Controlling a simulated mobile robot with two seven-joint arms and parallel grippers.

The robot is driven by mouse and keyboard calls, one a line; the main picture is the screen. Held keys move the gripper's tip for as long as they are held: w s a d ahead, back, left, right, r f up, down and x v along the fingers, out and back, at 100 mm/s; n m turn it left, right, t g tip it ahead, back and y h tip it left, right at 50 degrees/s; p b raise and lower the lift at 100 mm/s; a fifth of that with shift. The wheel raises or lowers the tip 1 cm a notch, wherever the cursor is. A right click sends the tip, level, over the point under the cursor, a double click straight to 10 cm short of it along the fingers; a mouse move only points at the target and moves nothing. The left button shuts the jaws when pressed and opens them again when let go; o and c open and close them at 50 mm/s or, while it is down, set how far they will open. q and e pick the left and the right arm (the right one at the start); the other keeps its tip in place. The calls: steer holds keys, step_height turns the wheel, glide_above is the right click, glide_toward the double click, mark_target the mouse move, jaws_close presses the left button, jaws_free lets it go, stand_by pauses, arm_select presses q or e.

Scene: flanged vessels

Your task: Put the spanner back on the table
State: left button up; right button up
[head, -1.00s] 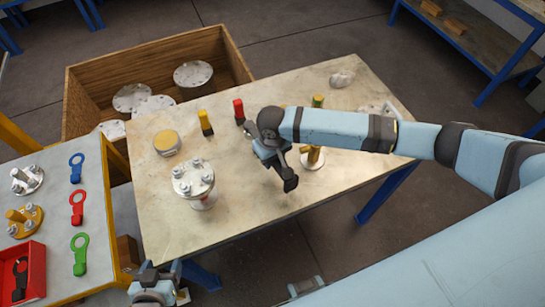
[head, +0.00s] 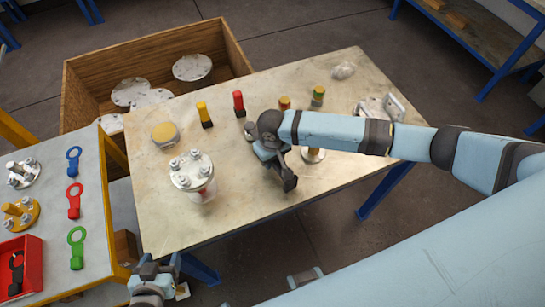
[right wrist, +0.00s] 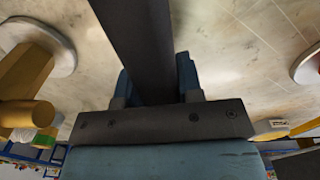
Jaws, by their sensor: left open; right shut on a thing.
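My right gripper (head: 270,153) is over the middle of the pale table (head: 240,222), shut on a dark spanner (head: 289,180). In the right wrist view the spanner (right wrist: 146,45) is a wide dark bar between the two blue fingers (right wrist: 157,85). Its end points down toward the table's front edge in the head view; I cannot tell whether it touches the tabletop. The rest of it is hidden by the gripper. My left gripper (head: 152,285) is open and empty, low in front of the table's near left corner.
A white flanged vessel (head: 193,172) stands left of the right gripper; a yellow post on a round base (head: 313,154) stands close on its right. Several coloured blocks stand behind. The side table (head: 50,230) holds ring spanners and a red tray (head: 22,270). The table's front middle is clear.

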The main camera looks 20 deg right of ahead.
steer(key=shift+f, duration=0.45)
steer(key=o, duration=1.6)
steer(key=shift+c, duration=0.2)
steer(key=shift+r+p, duration=0.75)
steer(key=shift+p, duration=0.15)
step_height(320, 180, up, 4)
steer(key=p, duration=0.4)
steer(key=shift+f, duration=0.2)
step_height(320, 180, up, 2)
steer(key=p, duration=0.2)
steer(key=shift+p, duration=0.35)
steer(key=shift+f, duration=0.1)
